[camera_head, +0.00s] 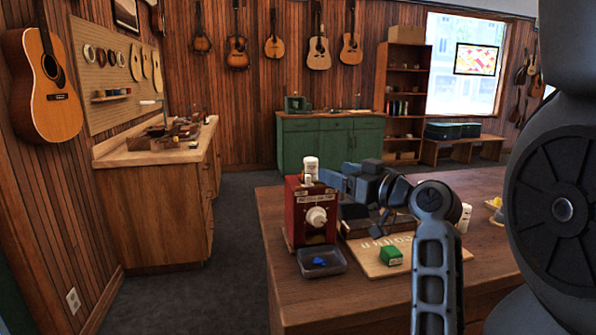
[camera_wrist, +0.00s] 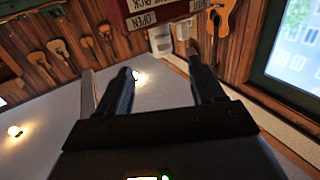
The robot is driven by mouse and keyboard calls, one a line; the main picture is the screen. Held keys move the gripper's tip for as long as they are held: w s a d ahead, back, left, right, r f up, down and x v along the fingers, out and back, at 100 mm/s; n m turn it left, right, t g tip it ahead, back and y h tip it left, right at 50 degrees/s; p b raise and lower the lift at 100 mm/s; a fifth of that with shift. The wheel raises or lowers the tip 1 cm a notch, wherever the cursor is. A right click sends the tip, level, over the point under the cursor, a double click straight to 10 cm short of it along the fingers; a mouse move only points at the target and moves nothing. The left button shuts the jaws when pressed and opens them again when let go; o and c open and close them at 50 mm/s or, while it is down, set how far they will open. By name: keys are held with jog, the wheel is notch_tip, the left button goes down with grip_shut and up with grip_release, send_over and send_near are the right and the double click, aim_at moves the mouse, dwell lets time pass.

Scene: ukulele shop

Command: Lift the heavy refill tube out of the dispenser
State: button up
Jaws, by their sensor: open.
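The red dispenser (camera_head: 294,216) stands on the near wooden table, with a white knob (camera_head: 317,217) on its front. The white refill tube (camera_head: 311,165) sticks up from its top. My gripper (camera_head: 333,181) is just right of the tube, above the table and apart from it. In the wrist view my gripper (camera_wrist: 159,65) is open, with nothing between its fingers. That view is tilted and appears upside down. A red labelled panel (camera_wrist: 148,10) is at its top, with small white pieces beside it; I cannot tell if one is the tube.
A light wooden board (camera_head: 372,268) carries a green block (camera_head: 391,255). White bottles are partly hidden behind my arm. The table (camera_head: 270,215) is clear left of the dispenser.

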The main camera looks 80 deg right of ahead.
aim_at(316, 163)
jog(key=p+x, duration=0.1)
jog(key=x, duration=0.2)
jog(key=p+x, duration=0.1)
jog(key=x, duration=0.3)
jog(key=shift+r, duration=0.25)
jog(key=shift+w+d+f+p, duration=0.15)
jog(key=shift+w+d+p, duration=0.2)
jog(key=shift+w, duration=0.15)
jog(key=shift+c, duration=0.3)
jog(key=shift+a, duration=0.1)
jog(key=c, duration=1.1)
